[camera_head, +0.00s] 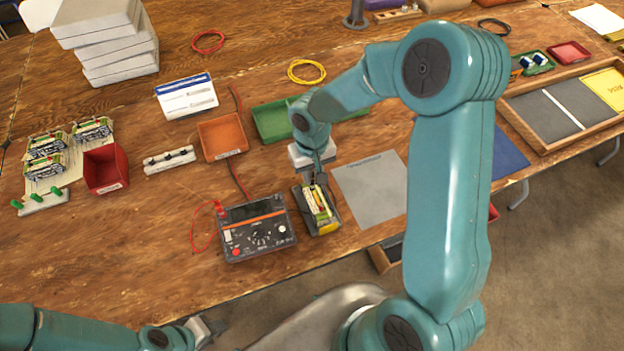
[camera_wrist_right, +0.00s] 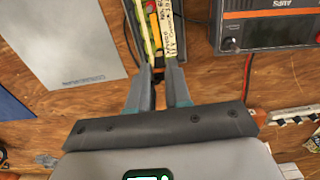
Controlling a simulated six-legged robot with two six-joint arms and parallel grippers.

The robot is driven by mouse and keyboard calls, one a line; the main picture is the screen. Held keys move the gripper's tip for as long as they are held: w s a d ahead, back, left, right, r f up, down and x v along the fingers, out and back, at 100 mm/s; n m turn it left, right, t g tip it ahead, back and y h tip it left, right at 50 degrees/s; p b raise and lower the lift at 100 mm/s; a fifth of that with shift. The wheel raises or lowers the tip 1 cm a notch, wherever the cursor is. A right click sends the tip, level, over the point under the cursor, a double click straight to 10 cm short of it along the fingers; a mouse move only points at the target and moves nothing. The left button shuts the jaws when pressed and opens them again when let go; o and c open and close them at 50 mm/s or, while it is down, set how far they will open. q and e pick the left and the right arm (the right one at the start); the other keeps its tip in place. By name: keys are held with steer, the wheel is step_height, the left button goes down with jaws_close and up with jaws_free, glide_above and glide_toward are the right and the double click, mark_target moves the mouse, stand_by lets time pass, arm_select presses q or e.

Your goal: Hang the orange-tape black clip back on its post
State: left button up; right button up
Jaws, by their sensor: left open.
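I cannot make out the orange-tape black clip for certain in either view. In the right wrist view the fingers (camera_wrist_right: 160,68) stand a small gap apart. Something dark shows between their tips, but I cannot tell whether they grip it. A white strip with dark posts (camera_head: 170,160) lies behind the charger. My left gripper (camera_head: 208,328) is open and empty at the bottom, away from these things.
A red lead (camera_head: 194,236) loops left of the charger. Red (camera_head: 104,168), orange (camera_head: 222,137) and green (camera_head: 271,122) bins stand behind. A strip with green pegs (camera_head: 43,202) is at the far left. A grey mat (camera_head: 372,190) lies right. The front left wood is clear.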

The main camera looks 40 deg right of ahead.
steer(key=shift+r, duration=0.2)
steer(key=shift+r+p, duration=1)
steer(key=shift+r, duration=0.65)
steer(key=shift+r, duration=0.15)
step_height(320, 180, up, 4)
steer(key=p, duration=0.3)
steer(key=shift+r, duration=0.15)
steer(key=w+a+b, duration=0.2)
steer(key=a, duration=0.7)
steer(key=shift+a+b, duration=0.15)
steer(key=shift+b, duration=0.2)
